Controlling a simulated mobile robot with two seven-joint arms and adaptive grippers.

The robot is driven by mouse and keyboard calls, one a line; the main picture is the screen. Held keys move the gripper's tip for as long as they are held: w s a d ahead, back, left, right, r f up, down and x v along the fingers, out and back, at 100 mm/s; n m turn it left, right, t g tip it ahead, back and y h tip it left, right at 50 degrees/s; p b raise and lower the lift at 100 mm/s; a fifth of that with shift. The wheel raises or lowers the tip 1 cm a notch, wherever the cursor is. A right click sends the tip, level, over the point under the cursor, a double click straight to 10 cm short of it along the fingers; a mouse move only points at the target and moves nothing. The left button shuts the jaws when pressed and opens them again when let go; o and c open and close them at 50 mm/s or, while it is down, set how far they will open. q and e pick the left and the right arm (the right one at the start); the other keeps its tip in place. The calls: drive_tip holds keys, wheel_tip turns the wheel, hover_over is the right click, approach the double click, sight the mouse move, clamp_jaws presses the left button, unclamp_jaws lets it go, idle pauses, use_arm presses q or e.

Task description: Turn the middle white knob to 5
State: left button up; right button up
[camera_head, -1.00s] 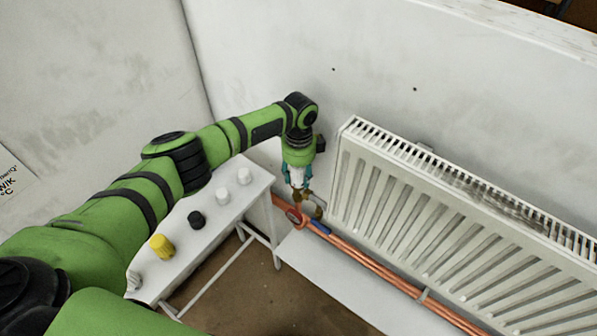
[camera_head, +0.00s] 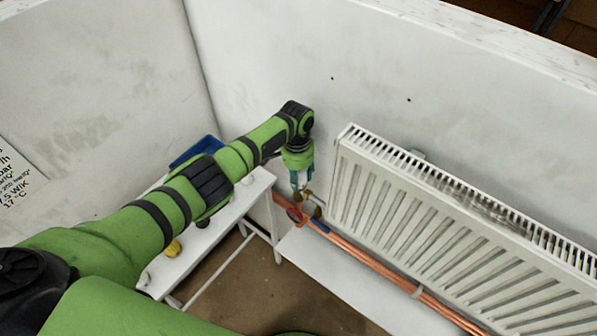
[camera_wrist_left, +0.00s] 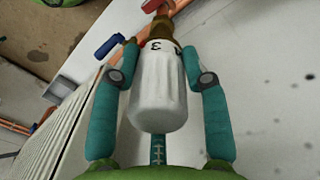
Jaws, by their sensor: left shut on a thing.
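The white knob (camera_wrist_left: 158,90) sits on a brass valve (camera_wrist_left: 160,27) by the radiator's end. Its collar shows a black "3" and part of another mark near its edge. My left gripper (camera_head: 297,186) is at the valve in the head view. In the left wrist view its teal fingers (camera_wrist_left: 160,70) are shut on the white knob, one on each side. In the head view the fingers and arm mostly hide the knob. My right gripper is in neither view.
The white radiator (camera_head: 440,230) stands right of the gripper. Copper pipes (camera_head: 375,267) run below, with a red handle (camera_head: 294,214) and a blue handle (camera_head: 321,226). A white bench (camera_head: 225,222) holds a yellow knob (camera_head: 173,248) and a white knob (camera_head: 247,179).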

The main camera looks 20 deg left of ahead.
use_arm(q)
drive_tip(key=n+p, duration=0.2)
drive_tip(key=n, duration=0.3)
drive_tip(key=shift+s+n, duration=0.15)
drive_tip(key=shift+n, duration=0.15)
drive_tip(key=n+p, duration=0.1)
drive_tip(key=n, duration=0.2)
drive_tip(key=shift+f+n, duration=0.15)
drive_tip(key=shift+n, duration=0.15)
drive_tip(key=n, duration=1.2)
drive_tip(key=shift+s, duration=0.1)
drive_tip(key=shift+n, duration=0.3)
drive_tip(key=o, duration=1.2)
drive_tip(key=shift+t, duration=0.3)
drive_tip(key=shift+c, duration=0.2)
drive_tip(key=shift+w, duration=0.2)
